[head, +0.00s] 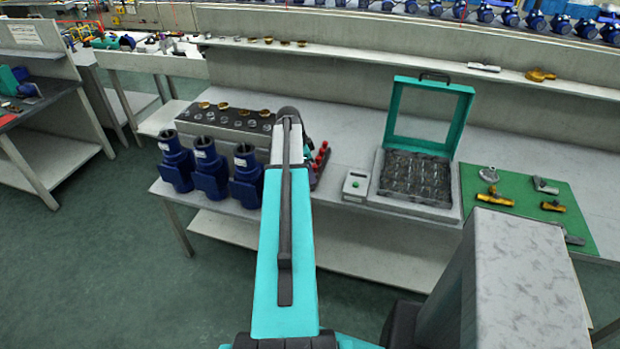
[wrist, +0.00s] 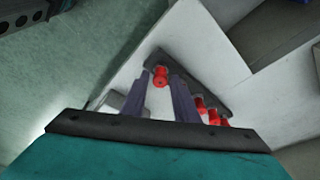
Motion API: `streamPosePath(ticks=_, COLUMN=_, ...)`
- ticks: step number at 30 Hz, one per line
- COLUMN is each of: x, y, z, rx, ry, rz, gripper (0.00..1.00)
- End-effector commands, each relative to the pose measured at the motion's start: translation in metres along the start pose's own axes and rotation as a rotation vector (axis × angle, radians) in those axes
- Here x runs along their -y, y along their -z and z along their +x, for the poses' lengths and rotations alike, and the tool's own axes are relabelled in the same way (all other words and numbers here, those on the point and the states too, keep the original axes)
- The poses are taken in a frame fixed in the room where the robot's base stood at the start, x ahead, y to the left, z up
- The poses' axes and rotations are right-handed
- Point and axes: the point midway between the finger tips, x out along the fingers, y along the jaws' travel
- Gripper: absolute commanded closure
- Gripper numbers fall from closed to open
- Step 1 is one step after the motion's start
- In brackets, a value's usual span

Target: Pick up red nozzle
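Several red nozzles stand on a dark rack. In the wrist view one red nozzle (wrist: 160,77) is at the rack's narrow visible corner, and more red nozzles (wrist: 206,108) are to the right. My gripper (wrist: 161,77) has its two fingers apart, one on each side of the single nozzle. Whether they touch it is not clear. In the head view some red nozzles (head: 322,155) show just right of my arm. The arm hides my gripper and part of the rack there.
Blue pump housings (head: 207,165) stand left of my arm, before a dark tray of rings and caps (head: 222,117). Right of the nozzles are a small white box with a green button (head: 356,185), an open teal case (head: 395,201) and a green mat (head: 477,212) with fittings.

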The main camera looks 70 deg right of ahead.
Motion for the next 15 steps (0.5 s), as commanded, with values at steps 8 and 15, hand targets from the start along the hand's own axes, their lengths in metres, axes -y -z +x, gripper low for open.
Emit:
streamPosePath(ticks=8, x=0.0, y=0.0, z=0.016, rx=0.0, ry=0.0, rz=0.0, gripper=0.73)
streamPosePath(ticks=15, x=0.0, y=0.0, z=0.017, rx=0.0, ry=0.0, rz=0.0, gripper=0.73)
